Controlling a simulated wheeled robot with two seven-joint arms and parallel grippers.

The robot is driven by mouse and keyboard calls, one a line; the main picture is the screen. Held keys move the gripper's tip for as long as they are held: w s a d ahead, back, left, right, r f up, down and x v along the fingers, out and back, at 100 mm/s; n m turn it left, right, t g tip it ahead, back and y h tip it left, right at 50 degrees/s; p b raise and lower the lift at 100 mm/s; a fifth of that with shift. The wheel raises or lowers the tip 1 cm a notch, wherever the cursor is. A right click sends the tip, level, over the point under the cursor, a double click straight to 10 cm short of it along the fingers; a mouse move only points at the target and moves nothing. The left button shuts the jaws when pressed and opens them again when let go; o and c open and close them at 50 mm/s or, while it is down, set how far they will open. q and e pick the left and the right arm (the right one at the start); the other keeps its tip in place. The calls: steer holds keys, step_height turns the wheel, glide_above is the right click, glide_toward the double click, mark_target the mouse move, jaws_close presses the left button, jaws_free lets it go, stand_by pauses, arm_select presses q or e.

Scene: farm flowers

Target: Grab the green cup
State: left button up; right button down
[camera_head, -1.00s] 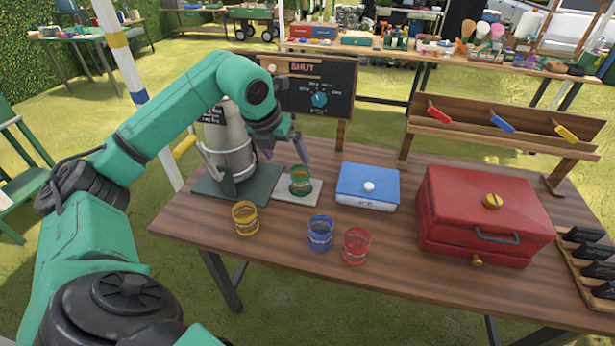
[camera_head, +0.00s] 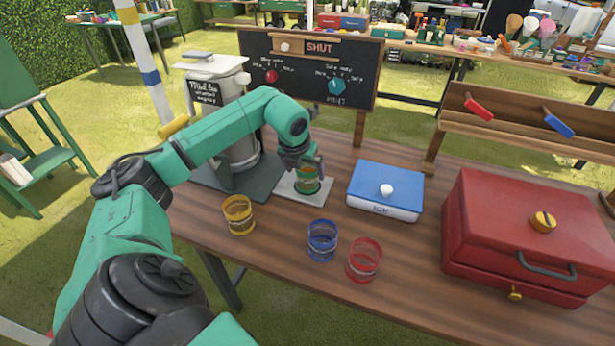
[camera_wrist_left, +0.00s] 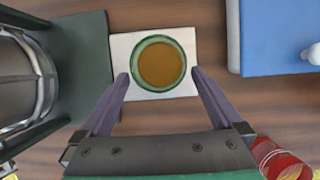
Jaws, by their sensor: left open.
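The green cup (camera_head: 308,180) stands upright on a pale square pad on the wooden table, beside the grey dispenser. In the left wrist view the green cup (camera_wrist_left: 161,64) is seen from above, with brown contents inside its green rim. My left gripper (camera_head: 303,165) is at the cup in the head view and partly covers it. In the wrist view the left gripper (camera_wrist_left: 158,84) is open, its two purple fingers spread to either side of the cup's near edge. No grip on the cup shows. My right gripper is not in view.
The grey dispenser (camera_head: 238,135) stands close on the left. A blue ice box (camera_head: 372,195) is to the right, then a red chest (camera_head: 500,230). Yellow (camera_head: 239,215), blue (camera_head: 322,242) and red (camera_head: 363,262) cups stand in front. A chalkboard (camera_head: 300,65) stands behind.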

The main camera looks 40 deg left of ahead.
mark_target(307, 177)
arm_select(q)
steer(key=p+x, duration=0.1)
steer(key=x, duration=0.3)
steer(key=shift+w+a+f, duration=0.1)
steer(key=shift+w+f, duration=0.1)
steer(key=shift+w+a+f, duration=0.1)
steer(key=shift+w+f, duration=0.05)
steer(key=shift+f, duration=0.25)
steer(key=shift+r, duration=0.1)
steer(key=c, duration=1.5)
steer(key=shift+r, duration=0.1)
